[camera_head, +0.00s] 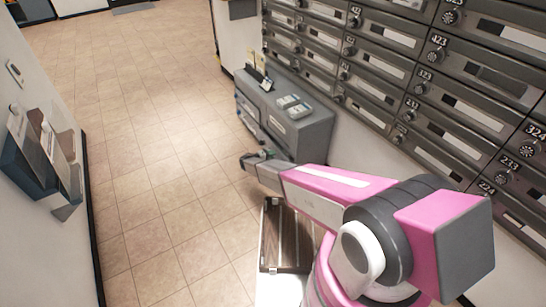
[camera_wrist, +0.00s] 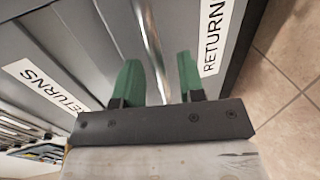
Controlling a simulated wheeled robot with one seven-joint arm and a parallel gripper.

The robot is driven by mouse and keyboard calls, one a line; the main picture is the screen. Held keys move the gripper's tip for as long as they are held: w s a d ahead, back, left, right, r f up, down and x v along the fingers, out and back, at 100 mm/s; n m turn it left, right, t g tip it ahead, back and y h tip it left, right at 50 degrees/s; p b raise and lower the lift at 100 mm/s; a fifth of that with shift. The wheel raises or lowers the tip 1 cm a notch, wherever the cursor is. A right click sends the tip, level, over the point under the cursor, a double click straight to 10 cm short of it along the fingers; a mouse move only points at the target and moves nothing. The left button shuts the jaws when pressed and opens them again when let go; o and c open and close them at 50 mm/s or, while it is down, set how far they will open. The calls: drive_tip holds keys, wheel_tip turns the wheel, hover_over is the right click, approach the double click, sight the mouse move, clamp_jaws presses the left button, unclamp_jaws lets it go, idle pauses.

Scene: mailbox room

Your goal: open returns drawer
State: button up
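The grey returns cabinet (camera_head: 305,128) stands against the mailbox wall in the head view, and my gripper (camera_head: 257,157) is low at its front. In the wrist view two grey drawer fronts carry RETURNS labels, one at the right (camera_wrist: 213,38) and one at the left (camera_wrist: 45,88). A metal bar handle (camera_wrist: 148,40) runs down between the green fingers of my gripper (camera_wrist: 160,80). The fingers are apart, with gaps showing on both sides of the bar. Whether the bar lies fully at fingertip depth is hard to tell. The drawers look shut.
Mailboxes (camera_head: 385,65) with dials line the right wall. Small boxes (camera_head: 294,105) lie on the cabinet top. A wall-mounted holder (camera_head: 45,150) is at the left. The tiled floor (camera_head: 150,120) is clear at the left.

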drive_tip(key=shift+w+d+f, duration=0.1)
drive_tip(key=shift+w+d, duration=0.25)
drive_tip(key=shift+d, duration=0.15)
clamp_jaws()
drive_tip(key=f+v, duration=0.2)
drive_tip(key=v, duration=0.7)
drive_tip(key=f+v, duration=0.1)
drive_tip(key=v, duration=0.8)
drive_tip(key=shift+s+a+f, duration=0.35)
drive_tip(key=shift+s+a, duration=0.1)
drive_tip(key=shift+a, duration=0.2)
unclamp_jaws()
drive_tip(key=v, duration=1)
drive_tip(key=shift+s+a+r, duration=0.15)
drive_tip(key=shift+s+a, duration=0.05)
drive_tip(key=shift+a, duration=0.15)
